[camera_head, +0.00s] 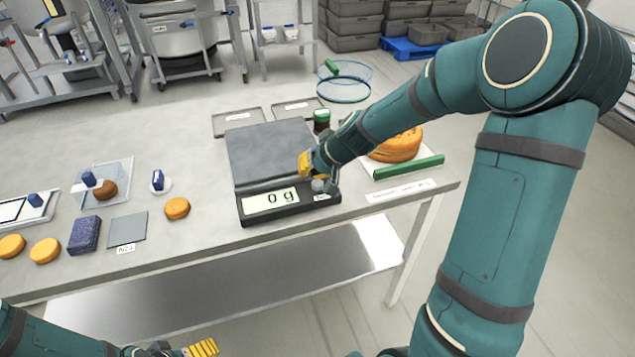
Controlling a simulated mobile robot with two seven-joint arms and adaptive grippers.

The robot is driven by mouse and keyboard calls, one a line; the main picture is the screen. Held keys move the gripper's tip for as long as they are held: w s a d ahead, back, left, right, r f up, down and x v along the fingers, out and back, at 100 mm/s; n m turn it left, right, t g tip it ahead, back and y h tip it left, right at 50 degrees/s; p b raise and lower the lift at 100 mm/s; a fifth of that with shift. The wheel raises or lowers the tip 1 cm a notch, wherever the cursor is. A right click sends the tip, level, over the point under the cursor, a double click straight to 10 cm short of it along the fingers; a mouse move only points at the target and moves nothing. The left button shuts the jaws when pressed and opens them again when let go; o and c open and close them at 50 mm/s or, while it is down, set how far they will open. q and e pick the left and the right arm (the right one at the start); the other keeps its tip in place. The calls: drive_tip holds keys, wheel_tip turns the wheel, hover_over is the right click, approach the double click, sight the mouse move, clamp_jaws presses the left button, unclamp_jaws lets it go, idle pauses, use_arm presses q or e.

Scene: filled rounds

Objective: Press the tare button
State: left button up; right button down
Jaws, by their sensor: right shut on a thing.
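A grey scale (270,150) stands on the table with a flat square pan, and its display (272,199) reads 0 g. A small white label (321,197) is on the right end of its front panel. My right gripper (318,178) is at that end, just above or touching the panel. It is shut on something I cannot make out. The tare button is not clearly visible beside the fingers. My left gripper (203,348) shows only its yellow finger pads at the bottom edge, away from the table.
Orange rounds (177,208), a dark blue block (84,234) and a grey plate (126,228) lie left of the scale. A larger orange round (396,146) and green bar (408,167) lie right. Two trays (238,121) and a green-capped jar (321,121) are behind.

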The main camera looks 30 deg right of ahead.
drive_tip(key=shift+f, duration=0.15)
idle(0.7)
drive_tip(key=shift+f+b, duration=0.35)
drive_tip(key=shift+b, duration=0.25)
drive_tip(key=shift+f+b, duration=0.3)
drive_tip(key=shift+f, duration=0.2)
idle(0.6)
drive_tip(key=shift+r, duration=0.1)
drive_tip(key=shift+r+p, duration=0.7)
drive_tip(key=shift+r, duration=0.2)
wheel_tip(320, 180, up, 5)
drive_tip(key=p, duration=0.4)
idle(0.8)
